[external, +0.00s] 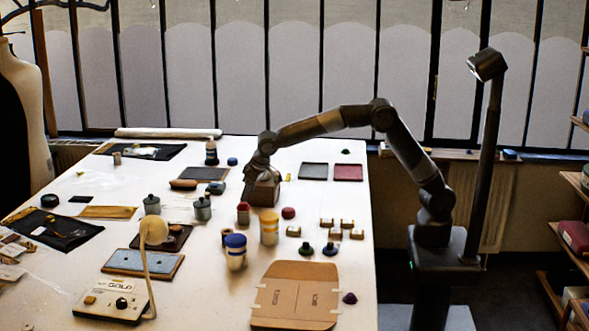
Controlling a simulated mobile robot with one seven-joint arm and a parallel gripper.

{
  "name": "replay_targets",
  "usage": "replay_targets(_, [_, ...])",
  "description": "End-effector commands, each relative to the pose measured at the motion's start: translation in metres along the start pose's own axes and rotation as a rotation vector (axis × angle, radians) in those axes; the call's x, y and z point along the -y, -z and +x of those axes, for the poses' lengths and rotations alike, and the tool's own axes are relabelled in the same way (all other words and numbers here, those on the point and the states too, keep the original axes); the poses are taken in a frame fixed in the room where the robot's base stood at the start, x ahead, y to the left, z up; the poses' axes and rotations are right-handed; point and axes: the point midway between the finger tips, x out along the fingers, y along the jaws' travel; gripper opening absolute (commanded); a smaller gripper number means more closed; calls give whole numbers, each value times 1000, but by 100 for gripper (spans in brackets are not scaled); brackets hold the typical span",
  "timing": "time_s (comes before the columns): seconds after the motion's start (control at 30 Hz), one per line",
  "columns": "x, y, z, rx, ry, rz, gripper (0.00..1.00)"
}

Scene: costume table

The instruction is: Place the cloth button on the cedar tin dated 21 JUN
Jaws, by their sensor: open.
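My gripper (262,200) points down over the middle of the table; its fingers are too small and dark to make out. I cannot tell for certain which thing is the cloth button. Small rounded pieces include a maroon one (349,298), a crimson one (288,212), a dark green one (306,248) and a navy one (330,249). Several small tan box-like pieces (335,233) stand right of the yellow-banded jar (269,228); whether they are the tins is unclear. No date, 21 JUN included, is readable. Nothing can be seen held.
A blue-lidded jar (235,251) and a red-topped bottle (243,213) stand in front of my gripper. A flat cardboard piece (295,294) lies at the front. A lamp-like device (115,300) is front left. Grey (313,171) and red (348,172) squares lie behind right.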

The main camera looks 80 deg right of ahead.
Motion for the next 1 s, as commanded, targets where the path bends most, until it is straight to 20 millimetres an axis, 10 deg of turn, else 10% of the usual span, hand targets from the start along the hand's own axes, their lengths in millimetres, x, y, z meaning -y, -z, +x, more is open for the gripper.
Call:
replay_targets(0.3, [0,0,-63,-2,1,-1,52])
replay_targets(0.67, [-4,-2,-84,-1,2,0,52])
replay_targets(1.0, [-73,-61,-162,-9,53,-17,52])
